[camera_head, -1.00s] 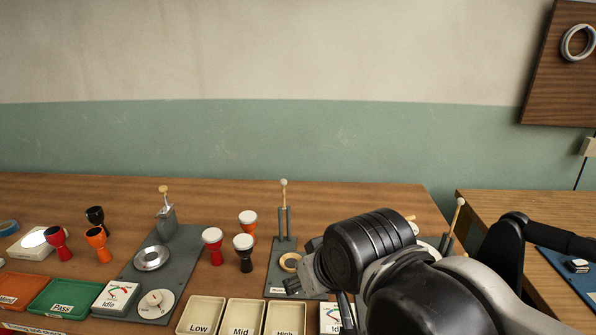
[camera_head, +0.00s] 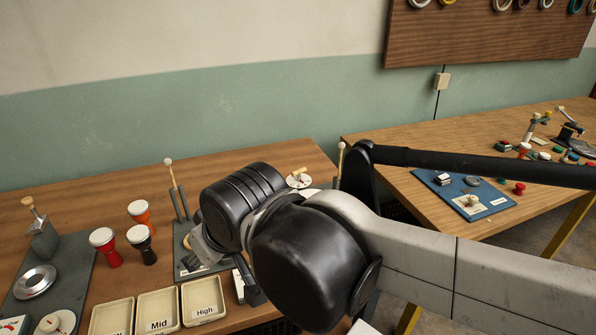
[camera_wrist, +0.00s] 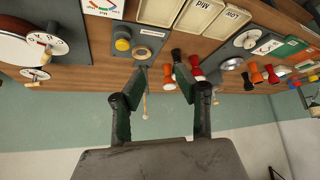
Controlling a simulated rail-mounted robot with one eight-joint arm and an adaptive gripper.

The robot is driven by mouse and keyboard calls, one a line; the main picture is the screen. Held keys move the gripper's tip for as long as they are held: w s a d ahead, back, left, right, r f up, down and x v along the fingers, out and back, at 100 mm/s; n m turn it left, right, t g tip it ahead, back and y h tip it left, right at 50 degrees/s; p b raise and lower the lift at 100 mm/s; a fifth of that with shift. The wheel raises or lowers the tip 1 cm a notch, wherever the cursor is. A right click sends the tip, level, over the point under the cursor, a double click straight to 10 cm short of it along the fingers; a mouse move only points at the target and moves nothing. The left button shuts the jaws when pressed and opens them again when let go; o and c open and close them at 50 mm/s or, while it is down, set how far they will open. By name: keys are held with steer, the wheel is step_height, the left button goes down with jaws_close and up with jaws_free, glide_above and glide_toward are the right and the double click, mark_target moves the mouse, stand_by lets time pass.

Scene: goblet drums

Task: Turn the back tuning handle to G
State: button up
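The back tuning handle is a small wooden handle on a white dial (camera_head: 299,180) at the back right of the near bench in the head view. In the wrist view, which is upside down, a white dial with a wooden handle (camera_wrist: 36,74) at the left edge, nearest the wall, looks like the same one. A larger lettered dial (camera_wrist: 48,44) with its own handle sits beside it, by a drum. The back dial's letters are too small to read. My gripper (camera_wrist: 161,79) is open and empty, apart from both dials. In the head view my arm partly hides that area.
Trays marked Low, Mid and High (camera_head: 202,300) line the front edge. Goblet drums (camera_head: 140,242) stand left of my arm. A stand with an upright mallet (camera_head: 175,185) is close behind my gripper. Another upright stick (camera_head: 340,160) rises near the dial. A second table (camera_head: 400,165) is at right.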

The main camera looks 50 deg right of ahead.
steer(key=w+d+r+m+g+h, duration=0.1)
steer(key=w+d+r+m+g, duration=0.1)
steer(key=w+d+r+m, duration=0.4)
steer(key=m+g+y+p, duration=0.1)
steer(key=m+g+p, duration=0.35)
steer(key=m, duration=0.95)
glide_above(301, 170)
steer(key=w+b, duration=0.1)
steer(key=b, duration=0.1)
step_height(301, 170, down, 5)
steer(key=g, duration=0.2)
steer(key=shift+t, duration=0.25)
steer(key=f, duration=1.3)
steer(key=shift+s+d+f+b, duration=0.25)
steer(key=shift+s+f+b, duration=0.05)
steer(key=shift+s+f, duration=0.1)
jaws_close()
